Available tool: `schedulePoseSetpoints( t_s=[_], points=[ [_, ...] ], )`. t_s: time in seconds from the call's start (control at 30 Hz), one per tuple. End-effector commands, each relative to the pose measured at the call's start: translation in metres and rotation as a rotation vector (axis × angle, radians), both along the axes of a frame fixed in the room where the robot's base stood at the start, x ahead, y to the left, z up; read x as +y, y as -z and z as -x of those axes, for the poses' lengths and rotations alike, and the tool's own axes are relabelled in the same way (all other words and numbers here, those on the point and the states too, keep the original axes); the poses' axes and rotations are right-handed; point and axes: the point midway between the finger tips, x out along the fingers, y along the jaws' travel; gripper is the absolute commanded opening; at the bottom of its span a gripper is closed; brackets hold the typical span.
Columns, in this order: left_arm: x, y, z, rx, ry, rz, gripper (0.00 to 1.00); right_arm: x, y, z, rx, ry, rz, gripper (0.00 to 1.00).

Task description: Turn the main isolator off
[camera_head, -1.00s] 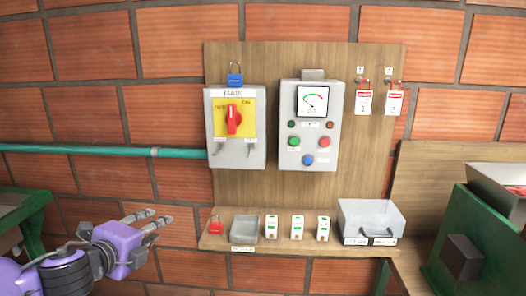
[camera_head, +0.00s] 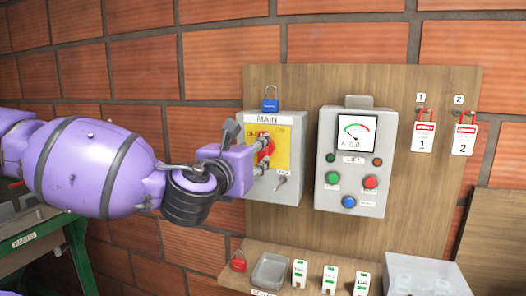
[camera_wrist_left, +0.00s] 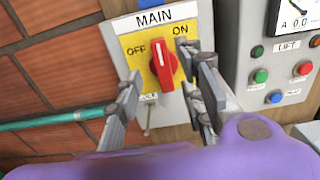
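The main isolator is a grey box (camera_head: 286,190) on the wooden board, with a yellow plate (camera_head: 291,134) marked MAIN. Its red rotary handle (camera_wrist_left: 162,64) stands close to upright between the OFF and ON labels in the left wrist view, tilted slightly. In the head view the handle (camera_head: 265,146) is partly hidden by my left gripper (camera_head: 263,154). My left gripper (camera_wrist_left: 158,92) is open in the left wrist view, one finger on each side of the handle, with gaps visible. My right gripper is in neither view.
A blue padlock (camera_head: 270,105) sits atop the isolator. A grey lift panel (camera_head: 352,185) with a dial and buttons is close to its right. Tagged red padlocks (camera_head: 423,132) hang further right.

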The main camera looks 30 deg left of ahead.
Motion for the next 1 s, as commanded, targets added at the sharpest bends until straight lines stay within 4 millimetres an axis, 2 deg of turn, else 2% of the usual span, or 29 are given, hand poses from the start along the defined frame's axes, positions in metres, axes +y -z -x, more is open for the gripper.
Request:
schedulePoseSetpoints(
  t_s=[0.03, 0.07, 0.23, 0.37, 0.6, 0.87, 1.0],
  points=[
    [0.003, 0.009, -0.011, 0.009, -0.002, -0.001, 0.36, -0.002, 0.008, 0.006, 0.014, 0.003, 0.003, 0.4],
    [0.003, 0.009, -0.015, 0.01, -0.001, -0.001, 0.36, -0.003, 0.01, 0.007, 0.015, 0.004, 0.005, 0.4],
    [0.008, 0.006, -0.034, 0.007, -0.001, 0.0, 0.36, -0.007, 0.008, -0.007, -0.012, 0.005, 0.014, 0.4],
    [0.009, 0.002, -0.039, 0.003, 0.001, 0.002, 0.36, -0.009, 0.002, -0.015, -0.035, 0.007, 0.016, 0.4],
    [0.009, 0.0, -0.039, 0.0, 0.002, 0.003, 0.36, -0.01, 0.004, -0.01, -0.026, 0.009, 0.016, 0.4],
    [0.009, 0.001, -0.039, 0.001, 0.001, 0.003, 0.02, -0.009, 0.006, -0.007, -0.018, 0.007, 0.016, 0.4],
    [0.009, 0.001, -0.039, 0.001, 0.001, 0.003, 0.0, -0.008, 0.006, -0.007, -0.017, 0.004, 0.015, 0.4]
  ],
)
